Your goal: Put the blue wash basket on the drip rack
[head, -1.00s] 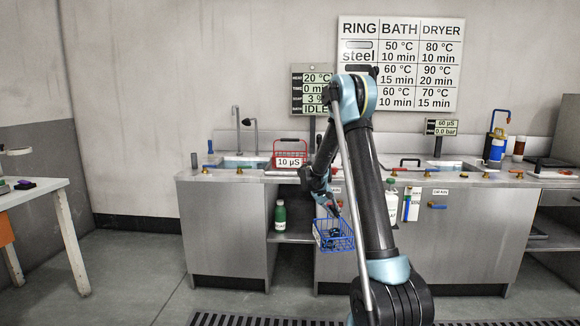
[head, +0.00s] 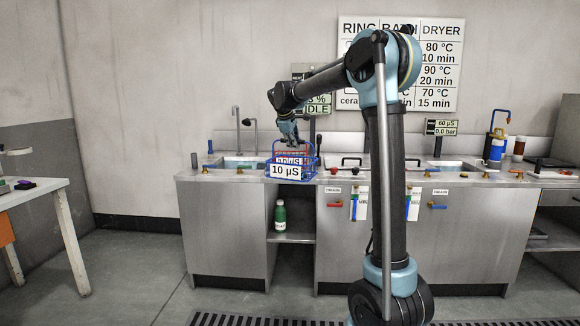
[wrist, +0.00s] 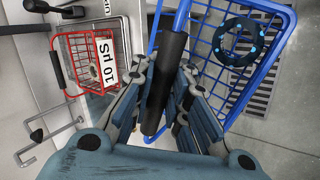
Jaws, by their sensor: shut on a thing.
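The blue wash basket (head: 313,160) is a wire basket with a black bar handle (wrist: 166,80). My gripper (head: 289,138) is shut on that handle and holds the basket in front of the counter's left part. In the wrist view the blue basket (wrist: 228,85) is on the right, with a dark ring with blue dots (wrist: 238,42) in it. A red wire basket (wrist: 78,62) with a "10 µS" label stands on the counter; in the head view the blue basket largely hides it. I cannot clearly make out the drip rack.
A sink (head: 240,162) lies left of the baskets and another (head: 452,166) further right. Several bottles (head: 495,150) stand at the counter's right end. A green bottle (head: 280,215) is on the shelf below. A floor grating (wrist: 254,85) shows beneath the blue basket.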

